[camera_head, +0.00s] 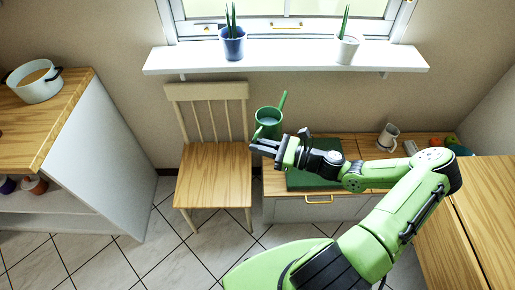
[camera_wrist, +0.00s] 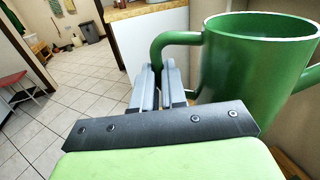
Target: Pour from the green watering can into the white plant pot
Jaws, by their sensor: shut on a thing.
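The green watering can (camera_head: 268,122) is held upright in the air in front of the wall, right of the chair's back. Its open top and a spout pointing up and right show in the head view. My gripper (camera_head: 259,143) is shut on its handle; in the wrist view the fingers (camera_wrist: 160,85) close on the handle of the can (camera_wrist: 250,75). The white plant pot (camera_head: 346,49), with a green plant, stands on the windowsill, above and right of the can and apart from it.
A blue plant pot (camera_head: 233,45) also stands on the white windowsill (camera_head: 290,58). A wooden chair (camera_head: 213,170) is at left. A low bench (camera_head: 362,146) below bears a green cushion (camera_head: 312,178) and a white mug (camera_head: 388,136). A white cooking pot (camera_head: 36,85) stands on the left counter.

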